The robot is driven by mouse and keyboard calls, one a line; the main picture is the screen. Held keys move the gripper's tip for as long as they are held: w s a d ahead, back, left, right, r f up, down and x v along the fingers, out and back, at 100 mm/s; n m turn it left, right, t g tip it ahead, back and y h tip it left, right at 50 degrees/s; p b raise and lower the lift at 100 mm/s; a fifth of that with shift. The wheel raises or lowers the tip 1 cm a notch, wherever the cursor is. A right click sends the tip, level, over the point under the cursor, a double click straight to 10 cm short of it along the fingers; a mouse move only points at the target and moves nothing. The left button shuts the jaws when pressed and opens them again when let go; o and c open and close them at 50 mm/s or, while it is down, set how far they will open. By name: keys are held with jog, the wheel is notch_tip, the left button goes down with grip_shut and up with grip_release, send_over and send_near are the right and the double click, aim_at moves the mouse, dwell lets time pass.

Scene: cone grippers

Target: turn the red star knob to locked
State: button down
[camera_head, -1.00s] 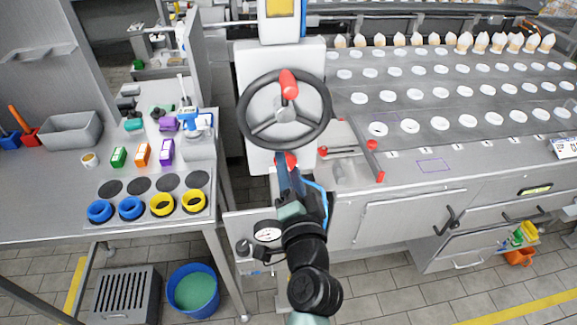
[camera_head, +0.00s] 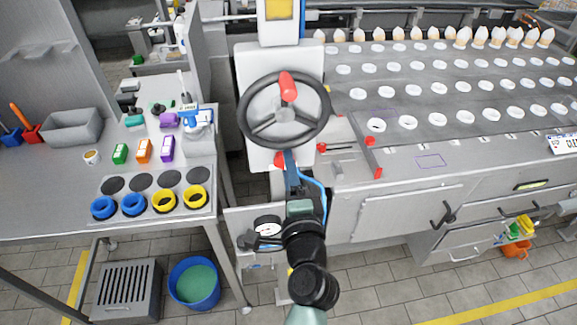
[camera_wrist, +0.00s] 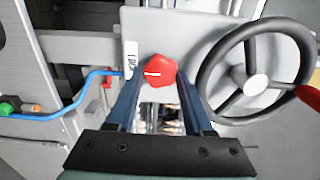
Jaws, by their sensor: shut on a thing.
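The red star knob (camera_wrist: 159,72) sits on the light panel below the handwheel, and its white pointer line points to the left in the wrist view. My gripper (camera_wrist: 158,82) has a finger on each side of the knob and is shut on it. In the head view the knob (camera_head: 279,160) shows only as a small red patch, with my gripper (camera_head: 289,166) in front of it. A small label (camera_wrist: 131,61) stands left of the knob, too small to read. The lower part of the knob's surroundings is hidden by my fingers.
A black handwheel (camera_head: 326,110) with a red handle is mounted just above the knob. A blue cable (camera_wrist: 75,98) runs left of my fingers in the wrist view. A red-ended lever tray (camera_head: 345,148) lies to the right. The workbench (camera_head: 40,190) stands left.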

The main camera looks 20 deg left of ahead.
dwell(0.3)
jog(key=shift+c, duration=1.5)
grip_release()
jog(key=b+v, duration=0.3)
jog(key=v, duration=1)
